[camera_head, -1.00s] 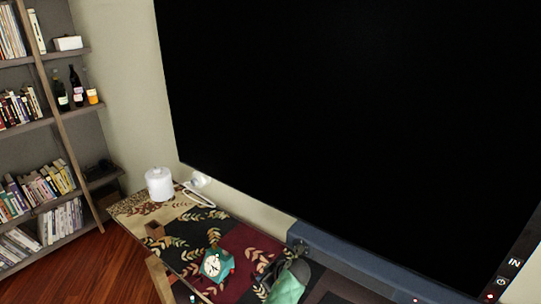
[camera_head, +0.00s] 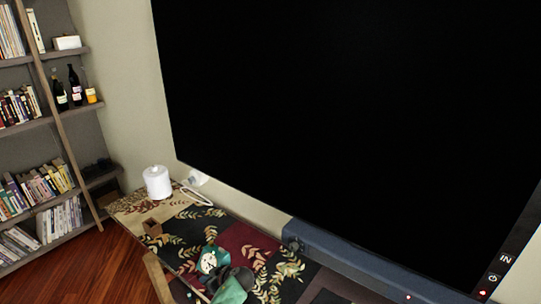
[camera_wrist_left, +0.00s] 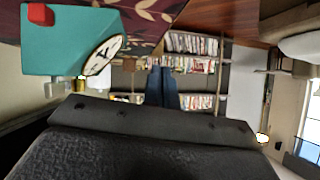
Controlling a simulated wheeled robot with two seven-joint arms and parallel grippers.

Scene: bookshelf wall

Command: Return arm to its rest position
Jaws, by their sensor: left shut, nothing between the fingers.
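My left gripper (camera_head: 241,276) shows at the bottom of the head view as a dark shape with a green part, over the table beside the teal clock (camera_head: 212,260). From this angle it overlaps the clock's lower right side; I cannot tell whether they touch. In the left wrist view the dark fingers (camera_wrist_left: 163,88) are together with nothing between them. The clock's teal body (camera_wrist_left: 70,42) and white face fill the upper left there. My right gripper is in neither view.
A large black screen (camera_head: 340,130) stands behind, above a blue-grey bar (camera_head: 345,268). A bookshelf (camera_head: 40,125) is at left; the wooden floor (camera_head: 85,268) is clear.

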